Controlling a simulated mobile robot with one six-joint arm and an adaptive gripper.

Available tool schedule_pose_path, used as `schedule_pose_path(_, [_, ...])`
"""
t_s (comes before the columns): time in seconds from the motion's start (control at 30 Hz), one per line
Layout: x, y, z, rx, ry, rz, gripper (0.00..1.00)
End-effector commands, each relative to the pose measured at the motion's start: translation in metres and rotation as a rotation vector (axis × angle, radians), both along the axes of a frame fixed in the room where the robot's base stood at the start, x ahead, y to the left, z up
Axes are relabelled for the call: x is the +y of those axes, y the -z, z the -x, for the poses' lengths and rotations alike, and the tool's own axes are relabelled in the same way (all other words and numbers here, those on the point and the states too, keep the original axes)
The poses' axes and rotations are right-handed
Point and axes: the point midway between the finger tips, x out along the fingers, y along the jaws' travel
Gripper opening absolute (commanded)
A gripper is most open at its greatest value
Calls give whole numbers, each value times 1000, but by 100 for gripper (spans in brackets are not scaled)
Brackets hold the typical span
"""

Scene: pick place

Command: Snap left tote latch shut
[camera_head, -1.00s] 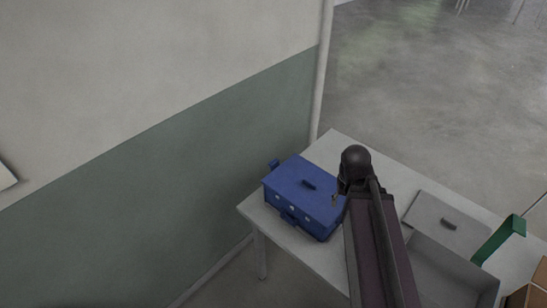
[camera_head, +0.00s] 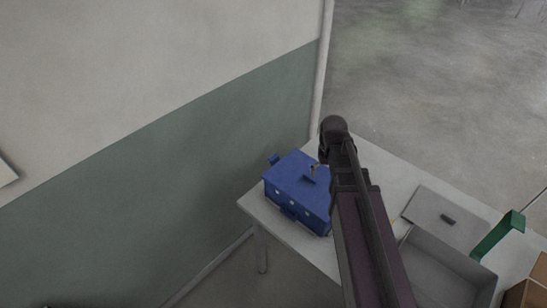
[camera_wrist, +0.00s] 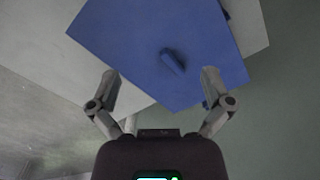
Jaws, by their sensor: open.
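A blue tote (camera_head: 290,180) with its lid down sits at the near left corner of the table. Its lid has a dark blue handle, and a small blue tab (camera_head: 274,159) sticks out at its left end. Another latch-like piece (camera_head: 289,213) is on its front side. In the wrist view the lid (camera_wrist: 150,40) and its handle (camera_wrist: 172,62) lie ahead of my gripper (camera_wrist: 160,82). The fingers are spread with nothing between them.
A grey bin (camera_head: 444,268) with a tilted lid (camera_head: 443,212) stands on the table to the right. A green piece (camera_head: 498,236) and brown boxes (camera_head: 527,295) are beyond it. A green and white wall (camera_head: 150,190) runs close along the tote's left.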

Motion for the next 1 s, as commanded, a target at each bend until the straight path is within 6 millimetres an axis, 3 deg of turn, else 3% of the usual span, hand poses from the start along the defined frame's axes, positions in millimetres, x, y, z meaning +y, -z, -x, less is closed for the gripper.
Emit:
schedule_pose_path(0.03, [16,-2,-28,0,-54,0,100])
schedule_pose_path(0.1, [35,-4,-52,0,-134,0,100])
schedule_pose_path(0.3, [98,-9,-115,0,-360,0,100])
schedule_pose_path(0.43, [135,-11,-145,0,-482,0,100])
schedule_pose_path(0.6, [169,-12,-168,0,-588,0,100])
schedule_pose_path(0.7, [178,-13,-173,0,-618,-1,100])
schedule_pose_path(1.0, [182,-13,-173,0,-631,-1,100])
